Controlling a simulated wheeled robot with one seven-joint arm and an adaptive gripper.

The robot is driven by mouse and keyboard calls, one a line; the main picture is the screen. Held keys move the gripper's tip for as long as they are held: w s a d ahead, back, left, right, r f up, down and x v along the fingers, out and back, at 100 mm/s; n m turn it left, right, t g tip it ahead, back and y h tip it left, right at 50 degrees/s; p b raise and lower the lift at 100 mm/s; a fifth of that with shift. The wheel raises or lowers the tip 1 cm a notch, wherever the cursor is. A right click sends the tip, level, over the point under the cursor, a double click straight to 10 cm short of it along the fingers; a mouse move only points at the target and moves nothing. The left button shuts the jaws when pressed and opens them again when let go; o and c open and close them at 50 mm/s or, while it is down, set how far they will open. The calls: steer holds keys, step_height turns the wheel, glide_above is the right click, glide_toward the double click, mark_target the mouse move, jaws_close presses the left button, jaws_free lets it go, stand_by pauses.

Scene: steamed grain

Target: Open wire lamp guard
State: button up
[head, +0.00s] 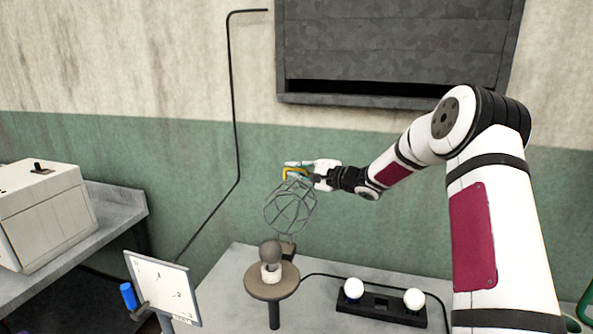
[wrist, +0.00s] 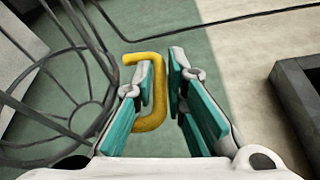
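The wire lamp guard (head: 290,207), a round grey cage, stands swung up behind and above the bulb (head: 270,253). The bulb is uncovered on a round stand (head: 262,286). The guard's lower end meets a small bracket behind the bulb. A yellow handle (head: 291,171) is at the guard's top. My gripper (head: 312,173) is at this handle. In the wrist view the yellow handle (wrist: 158,100) loops around the left finger, one bar between the close-set pads of my gripper (wrist: 163,75). My gripper looks shut on that bar; a thin gap shows by the right pad.
A black base with two white globes (head: 380,301) sits right of the stand. A white panel (head: 162,287) with a blue cylinder (head: 129,296) stands front left. A pale box (head: 45,215) is on the left bench. A dark shutter frame (head: 395,98) is on the wall.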

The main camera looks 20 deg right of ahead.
steer(key=shift+o, duration=1.3)
steer(key=shift+w+a+r, duration=0.1)
steer(key=shift+a+r, duration=0.3)
steer(key=shift+a, duration=0.1)
steer(key=shift+f, duration=0.1)
steer(key=f+v, duration=0.1)
steer(key=v, duration=1.1)
steer(key=shift+d+r, duration=0.25)
steer(key=shift+r, duration=0.05)
steer(key=shift+d+f, duration=0.1)
steer(key=shift+c, duration=1.4)
steer(key=w+d+f+b, duration=0.1)
steer(key=d+f, duration=0.1)
steer(key=d, duration=0.1)
steer(key=w+d+f+m+h, duration=0.1)
steer(key=d+f, duration=0.1)
steer(key=f, duration=0.1)
steer(key=w+d+f+m+h+b, duration=0.1)
steer(key=w+d+f, duration=0.1)
steer(key=d, duration=0.1)
steer(key=shift+d+f+b, duration=0.2)
steer(key=shift+d+b, duration=0.1)
steer(key=shift+d, duration=0.05)
jaws_close()
steer(key=w+a+p, duration=0.2)
steer(key=w+a, duration=0.4)
steer(key=shift+a+h, duration=0.3)
